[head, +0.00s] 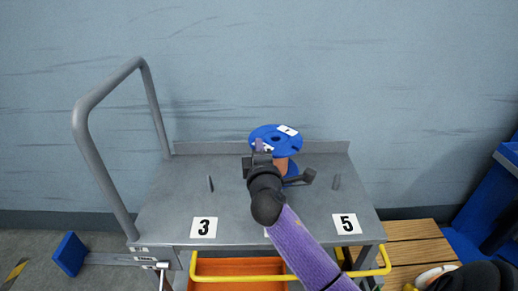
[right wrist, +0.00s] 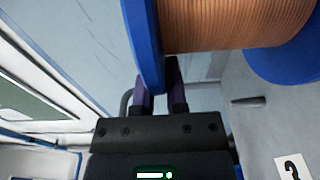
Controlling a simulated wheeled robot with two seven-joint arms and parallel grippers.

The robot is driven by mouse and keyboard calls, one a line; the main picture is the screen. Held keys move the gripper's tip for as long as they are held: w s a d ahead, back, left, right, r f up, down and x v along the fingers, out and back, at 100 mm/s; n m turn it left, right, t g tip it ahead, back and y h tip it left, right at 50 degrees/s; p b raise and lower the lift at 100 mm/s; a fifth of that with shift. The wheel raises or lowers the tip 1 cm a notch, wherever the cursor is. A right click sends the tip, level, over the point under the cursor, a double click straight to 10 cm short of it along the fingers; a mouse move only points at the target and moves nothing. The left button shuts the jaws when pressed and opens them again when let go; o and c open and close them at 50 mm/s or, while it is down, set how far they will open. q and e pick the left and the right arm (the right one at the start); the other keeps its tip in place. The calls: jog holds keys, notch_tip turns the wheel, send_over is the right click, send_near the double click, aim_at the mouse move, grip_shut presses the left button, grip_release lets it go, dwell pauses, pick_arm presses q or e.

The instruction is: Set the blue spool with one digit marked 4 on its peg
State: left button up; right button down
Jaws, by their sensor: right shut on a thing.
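A blue spool (head: 277,135) with copper-coloured winding stands over the middle of the grey cart top (head: 180,185). A white label lies on its upper flange, but its digit is too small to read. My right gripper (head: 260,147) is shut on the near left rim of that flange. In the right wrist view the fingers (right wrist: 160,92) pinch the spool's blue flange (right wrist: 143,35). The lower flange is partly hidden by my gripper, so I cannot tell whether it touches the cart. The middle peg is hidden, and its label is almost wholly behind my arm. My left gripper is not in view.
Short bare pegs stand at left (head: 210,184) and right (head: 337,182), behind the labels 3 (head: 204,228) and 5 (head: 348,224). A grey handle (head: 88,150) rises at the cart's left. An orange bin (head: 235,268) sits below. A wooden pallet (head: 415,245) is at right.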

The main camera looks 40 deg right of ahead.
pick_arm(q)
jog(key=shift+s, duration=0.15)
pick_arm(e)
jog(key=shift+r, duration=0.1)
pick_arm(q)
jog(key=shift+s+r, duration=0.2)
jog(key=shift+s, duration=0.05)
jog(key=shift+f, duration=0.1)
pick_arm(e)
jog(key=shift+f, duration=0.45)
jog(key=shift+f+b, duration=1)
jog(key=shift+f, duration=0.1)
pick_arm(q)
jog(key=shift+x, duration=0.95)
